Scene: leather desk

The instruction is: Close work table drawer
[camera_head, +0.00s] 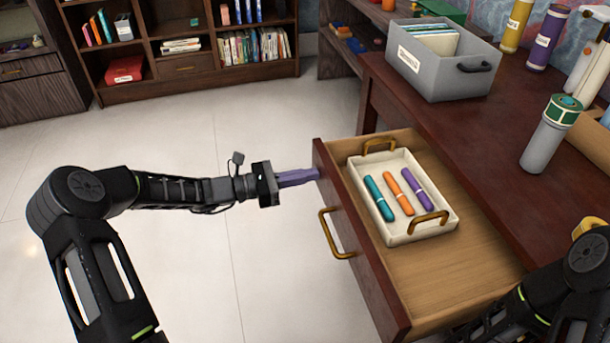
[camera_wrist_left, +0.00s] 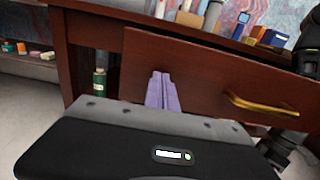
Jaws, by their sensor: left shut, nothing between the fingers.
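The work table drawer (camera_head: 470,265) is pulled out from the dark red-brown table (camera_head: 490,120). Its front carries a brass handle (camera_head: 328,235). My left gripper (camera_head: 317,174) is shut and empty, its purple fingers at the far end of the drawer front, touching it or very close. In the left wrist view, the fingers (camera_wrist_left: 162,78) point at the drawer front (camera_wrist_left: 200,75), left of the handle (camera_wrist_left: 262,104). A white tray (camera_head: 446,222) in the drawer holds a teal, an orange and a purple marker. My right arm shows at lower right; its gripper is out of view.
A grey bin (camera_head: 440,85) with papers stands on the table. A grey cylinder with a green top (camera_head: 548,135) and several tubes stand further right. A bookshelf (camera_head: 185,60) is at the back. The pale floor (camera_head: 230,150) left of the drawer is clear.

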